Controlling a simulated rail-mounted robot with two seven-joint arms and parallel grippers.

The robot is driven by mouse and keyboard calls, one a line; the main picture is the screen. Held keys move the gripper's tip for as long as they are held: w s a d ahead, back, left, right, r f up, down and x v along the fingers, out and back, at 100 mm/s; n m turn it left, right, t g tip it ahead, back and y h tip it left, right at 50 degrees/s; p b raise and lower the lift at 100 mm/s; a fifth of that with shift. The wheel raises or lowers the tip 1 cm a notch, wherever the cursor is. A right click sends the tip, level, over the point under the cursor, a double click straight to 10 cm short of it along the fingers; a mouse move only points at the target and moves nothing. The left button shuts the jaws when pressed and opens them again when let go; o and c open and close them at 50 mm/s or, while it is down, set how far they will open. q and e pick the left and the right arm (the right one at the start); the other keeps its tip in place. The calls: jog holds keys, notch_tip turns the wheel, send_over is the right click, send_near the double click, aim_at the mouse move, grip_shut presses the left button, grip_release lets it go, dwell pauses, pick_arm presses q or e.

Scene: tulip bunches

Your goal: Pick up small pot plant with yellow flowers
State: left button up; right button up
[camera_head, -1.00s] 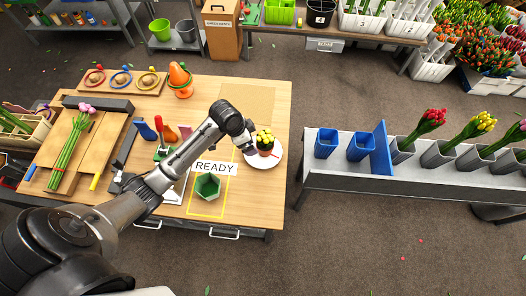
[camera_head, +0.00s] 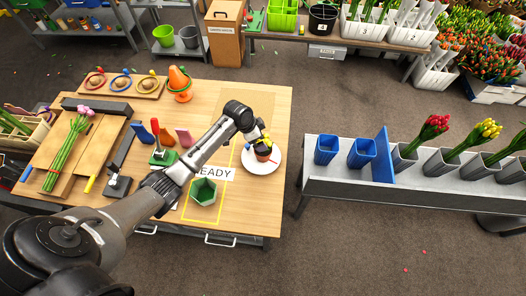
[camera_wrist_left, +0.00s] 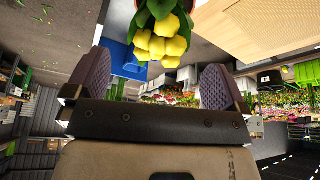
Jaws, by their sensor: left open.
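The small pot plant (camera_head: 263,155) with yellow flowers stands on a white plate (camera_head: 275,167) near the right edge of the wooden table. My left gripper (camera_head: 262,142) is over the plant and hides most of its flowers in the head view. In the left wrist view the yellow flowers (camera_wrist_left: 165,42) and green leaves show at top centre, just beyond the gap between the fingers (camera_wrist_left: 156,80). The two purple-grey pads are wide apart with nothing between them. I cannot tell whether the gripper touches the plant. My right gripper is not in view.
A green hexagonal pot (camera_head: 203,192) and a READY label (camera_head: 216,173) lie beneath and beside my forearm. A grey bench (camera_head: 340,179) with blue holders (camera_head: 362,152) is to the right, across a gap.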

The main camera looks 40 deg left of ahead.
pick_arm(q)
jog(key=shift+x, duration=2.55)
jog(key=shift+w, duration=0.1)
jog(key=c, duration=1.4)
jog(key=shift+r, duration=0.1)
